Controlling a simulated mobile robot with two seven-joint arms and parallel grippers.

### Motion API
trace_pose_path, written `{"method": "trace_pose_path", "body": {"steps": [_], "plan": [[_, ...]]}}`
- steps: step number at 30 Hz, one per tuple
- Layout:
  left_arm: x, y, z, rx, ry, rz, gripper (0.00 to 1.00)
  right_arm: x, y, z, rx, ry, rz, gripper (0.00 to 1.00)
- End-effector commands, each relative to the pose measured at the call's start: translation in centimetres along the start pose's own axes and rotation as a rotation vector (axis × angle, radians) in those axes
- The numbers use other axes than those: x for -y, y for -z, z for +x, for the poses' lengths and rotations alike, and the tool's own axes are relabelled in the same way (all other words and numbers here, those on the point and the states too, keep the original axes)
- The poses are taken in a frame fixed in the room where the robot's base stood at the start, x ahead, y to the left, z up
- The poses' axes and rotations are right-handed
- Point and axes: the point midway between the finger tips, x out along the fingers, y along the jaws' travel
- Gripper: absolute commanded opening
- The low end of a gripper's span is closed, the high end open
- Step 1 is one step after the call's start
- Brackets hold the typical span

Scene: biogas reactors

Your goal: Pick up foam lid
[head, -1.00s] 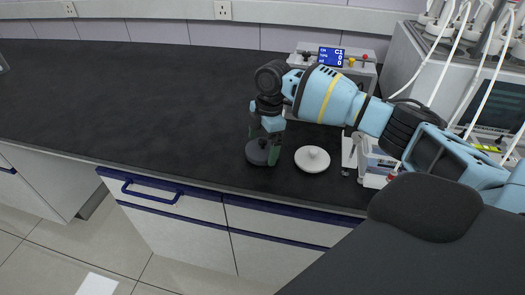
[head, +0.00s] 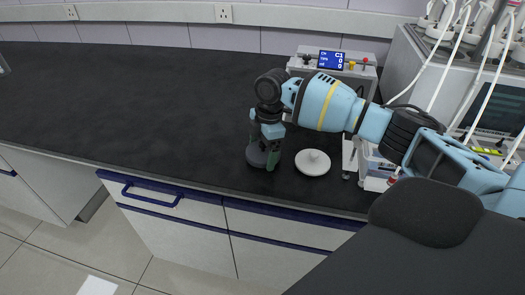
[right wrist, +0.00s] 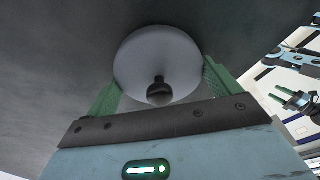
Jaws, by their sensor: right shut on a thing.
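The dark grey round lid (head: 256,156), which I take as the foam lid, sits on the black bench top near its front edge. My right gripper (head: 265,158) points down from above, its green fingers shut on this lid's sides. In the right wrist view the lid (right wrist: 150,60) looks paler, with a dark ball knob (right wrist: 160,93) facing the camera between the fingers. No clear gap shows between lid and bench. My left gripper (right wrist: 292,99) appears small at the right of the right wrist view, its two green fingertips apart and empty.
A white round lid (head: 312,162) with a knob lies just right of the dark lid, close to my right gripper. A device with a blue display (head: 331,57) and other apparatus stand behind and right. The bench (head: 130,100) to the left is clear.

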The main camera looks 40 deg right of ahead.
Motion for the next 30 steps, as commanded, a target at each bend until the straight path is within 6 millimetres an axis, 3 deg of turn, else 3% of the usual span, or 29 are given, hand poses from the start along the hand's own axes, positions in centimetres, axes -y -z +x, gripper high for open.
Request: {"method": "trace_pose_path", "body": {"steps": [9, 18, 30], "plan": [[0.0, 0.3, 0.1, -0.005, 0.001, 0.001, 0.53, -0.1, 0.6, -3.6, -0.001, -0.002, -0.002, 0.67], [0.2, 1.6, 0.0, -0.028, 0.003, 0.004, 0.53, 5.9, -1.2, -4.1, 0.003, 0.001, -0.002, 0.67], [0.1, 1.4, -0.3, -0.023, 0.003, 0.004, 0.53, 13.2, -3.1, -5.1, 0.003, 0.001, 0.000, 0.67]]}}
